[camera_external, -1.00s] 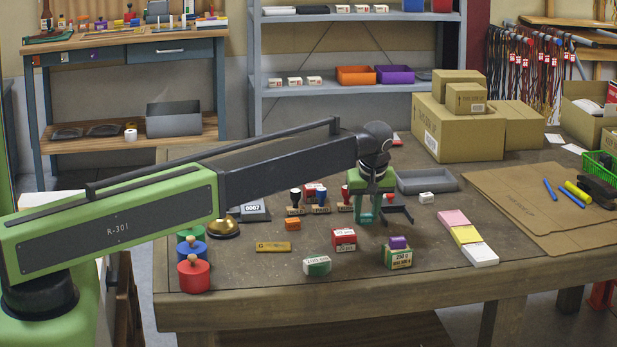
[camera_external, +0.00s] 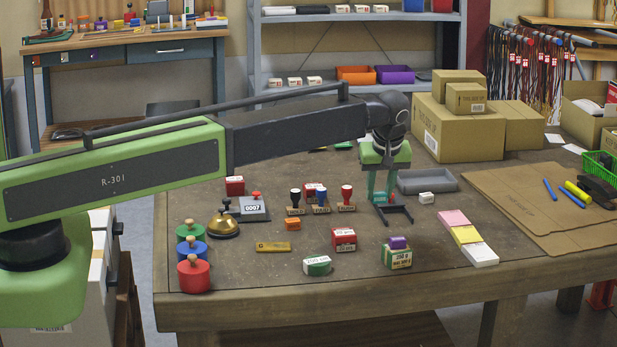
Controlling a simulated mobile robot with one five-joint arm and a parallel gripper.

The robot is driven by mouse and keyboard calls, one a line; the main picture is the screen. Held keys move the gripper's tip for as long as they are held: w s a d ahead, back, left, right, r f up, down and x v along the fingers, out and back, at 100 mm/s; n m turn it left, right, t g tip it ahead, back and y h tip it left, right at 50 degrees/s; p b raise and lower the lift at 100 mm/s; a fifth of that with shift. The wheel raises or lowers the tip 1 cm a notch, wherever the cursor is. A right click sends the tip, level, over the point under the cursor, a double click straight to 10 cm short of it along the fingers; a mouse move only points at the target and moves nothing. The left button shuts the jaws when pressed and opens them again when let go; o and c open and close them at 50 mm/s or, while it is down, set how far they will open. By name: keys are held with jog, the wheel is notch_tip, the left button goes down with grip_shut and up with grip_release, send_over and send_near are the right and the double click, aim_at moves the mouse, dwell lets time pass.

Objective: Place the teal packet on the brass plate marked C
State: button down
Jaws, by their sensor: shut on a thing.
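My gripper (camera_external: 382,192) hangs from the green wrist over the middle-right of the bench and is shut. Teal (camera_external: 390,186) shows between and along its jaws. I take this as the teal packet, but its outline is too small to part clearly from the fingers. No other teal packet shows on the bench. A brass plate (camera_external: 273,246) lies flat near the front left of the bench, bare, with one small letter that reads as C or G. My gripper is to its right and farther back, apart from it.
A dark forked thing (camera_external: 395,213) is just below my gripper. A bell (camera_external: 224,227) and round weights (camera_external: 193,277) are left of the plate.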

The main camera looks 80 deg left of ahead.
jog(key=shift+d+r, duration=0.3)
jog(key=shift+d, duration=0.2)
jog(key=shift+d+r, duration=0.25)
jog(key=shift+d, duration=0.2)
